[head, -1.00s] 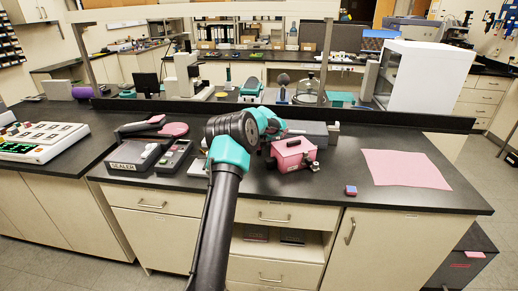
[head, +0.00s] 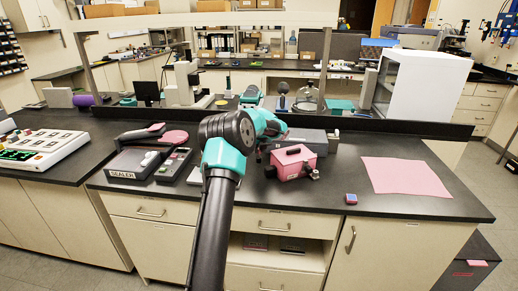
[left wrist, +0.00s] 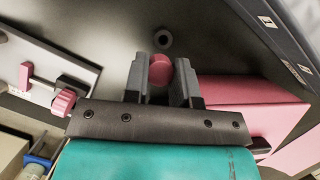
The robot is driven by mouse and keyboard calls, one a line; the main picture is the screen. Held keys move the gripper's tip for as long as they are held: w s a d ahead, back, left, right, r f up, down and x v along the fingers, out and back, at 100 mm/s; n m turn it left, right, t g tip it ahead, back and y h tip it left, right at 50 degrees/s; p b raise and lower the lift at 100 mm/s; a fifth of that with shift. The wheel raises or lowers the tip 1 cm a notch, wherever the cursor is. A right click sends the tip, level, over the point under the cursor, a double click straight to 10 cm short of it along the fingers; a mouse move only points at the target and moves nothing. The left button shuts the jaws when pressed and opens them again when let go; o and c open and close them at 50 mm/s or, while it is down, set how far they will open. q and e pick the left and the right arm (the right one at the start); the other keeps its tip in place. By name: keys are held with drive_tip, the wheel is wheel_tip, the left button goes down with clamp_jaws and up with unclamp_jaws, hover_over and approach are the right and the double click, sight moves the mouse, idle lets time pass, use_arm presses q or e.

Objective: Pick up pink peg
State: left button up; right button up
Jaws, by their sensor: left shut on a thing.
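The pink peg (left wrist: 159,68) shows end-on as a round pink face in the left wrist view. My left gripper (left wrist: 160,82) has its two dark fingers on either side of it and is shut on it. A small dark ring (left wrist: 163,39) lies on the dark surface just beyond the peg. In the head view my left arm reaches over the bench beside the pink box (head: 294,163). The fingertips and the peg are hidden behind the arm there. My right gripper is in neither view now.
The pink box also fills the right of the left wrist view (left wrist: 255,95). A sealer (head: 132,163) stands left of my arm. A pink mat (head: 405,176) and a small blue-and-pink block (head: 351,199) lie to the right. Bare bench (head: 335,180) lies between box and mat.

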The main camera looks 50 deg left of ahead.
use_arm(q)
drive_tip(key=s+d+r, duration=0.1)
drive_tip(key=s+d, duration=0.8)
drive_tip(key=d, duration=0.1)
drive_tip(key=shift+d, duration=0.25)
drive_tip(key=shift+s+r, duration=0.1)
drive_tip(key=o, duration=0.3)
clamp_jaws()
